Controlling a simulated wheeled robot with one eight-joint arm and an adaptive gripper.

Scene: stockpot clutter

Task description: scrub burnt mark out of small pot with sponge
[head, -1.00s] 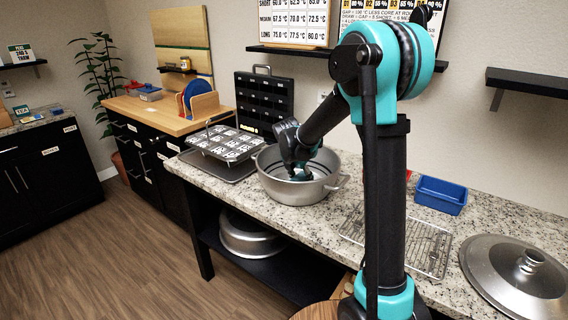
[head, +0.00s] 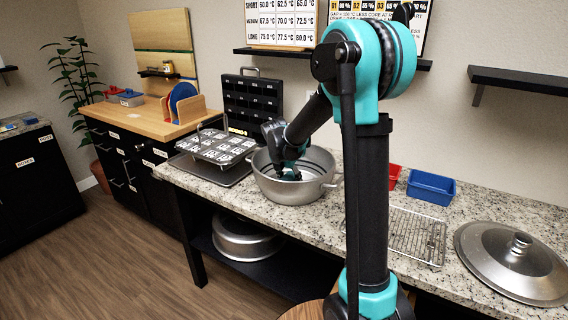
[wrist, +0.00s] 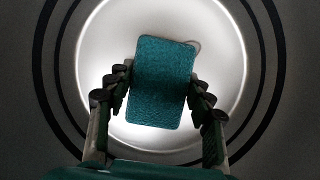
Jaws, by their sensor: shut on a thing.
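The pot (head: 289,190) is a grey metal pot with side handles, standing on the granite counter. My gripper (head: 288,173) reaches down inside it. In the wrist view my gripper (wrist: 162,92) is shut on a teal sponge (wrist: 164,82), with a finger at each side of it. The sponge is over the bright round bottom of the pot (wrist: 100,50), with dark rings around on the wall. I cannot tell whether the sponge touches the bottom. No burnt mark shows clearly; a thin curved line peeks out by the sponge's top right corner.
A label-covered rack (head: 216,147) stands left of the pot. To the right are a wire rack (head: 414,236), a blue bin (head: 431,187), a red bin (head: 394,176) and a large lid (head: 513,262). Another metal pot (head: 247,236) sits on the shelf below.

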